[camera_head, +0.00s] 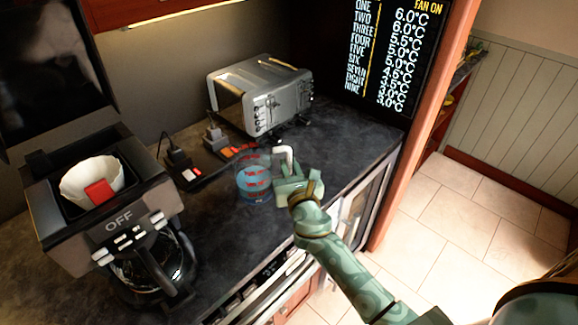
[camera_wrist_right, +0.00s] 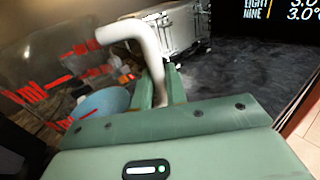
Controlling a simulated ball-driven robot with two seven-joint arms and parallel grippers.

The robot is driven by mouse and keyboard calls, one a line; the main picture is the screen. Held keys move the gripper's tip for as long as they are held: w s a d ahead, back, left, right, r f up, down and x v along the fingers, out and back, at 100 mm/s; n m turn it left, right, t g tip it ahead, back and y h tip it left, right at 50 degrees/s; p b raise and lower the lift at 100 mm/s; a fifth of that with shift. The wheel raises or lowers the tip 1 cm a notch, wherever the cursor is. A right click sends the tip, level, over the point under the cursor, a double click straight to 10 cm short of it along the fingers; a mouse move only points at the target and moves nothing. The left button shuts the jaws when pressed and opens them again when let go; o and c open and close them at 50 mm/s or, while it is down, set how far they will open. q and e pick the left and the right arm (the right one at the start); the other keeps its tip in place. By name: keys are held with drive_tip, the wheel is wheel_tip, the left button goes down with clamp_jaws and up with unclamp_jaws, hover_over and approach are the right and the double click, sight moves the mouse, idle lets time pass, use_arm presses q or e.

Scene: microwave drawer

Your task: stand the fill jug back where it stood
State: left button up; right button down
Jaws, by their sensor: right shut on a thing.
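The fill jug (camera_head: 253,184) is clear, with red markings and blue water in it, and it looks upright over the dark counter. I cannot tell whether its base touches the counter. My right gripper (camera_head: 287,178) is at the jug's right side, shut on its white handle. In the right wrist view the handle (camera_wrist_right: 140,34) rises between the fingers of the gripper (camera_wrist_right: 157,84). The jug's body (camera_wrist_right: 98,102) with its blue water shows to the left there. My left gripper is not in view.
A coffee maker (camera_head: 112,220) with a white filter and glass pot stands at the left. A silver toaster (camera_head: 275,101) stands behind the jug. A power strip with plugs (camera_head: 196,171) lies behind left. Bare counter (camera_head: 345,135) lies to the right, and the front edge is close.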

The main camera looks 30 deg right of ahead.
drive_tip(key=shift+a+r, duration=0.1)
drive_tip(key=shift+r, duration=0.05)
drive_tip(key=shift+w, duration=0.1)
drive_tip(key=shift+f, duration=0.45)
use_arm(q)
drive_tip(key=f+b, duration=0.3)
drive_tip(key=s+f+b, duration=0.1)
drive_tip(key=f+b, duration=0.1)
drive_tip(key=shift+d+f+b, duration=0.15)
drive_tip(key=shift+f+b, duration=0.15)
use_arm(e)
wheel_tip(320, 180, down, 6)
drive_tip(key=shift+r, duration=0.1)
drive_tip(key=c, duration=1.3)
unclamp_jaws()
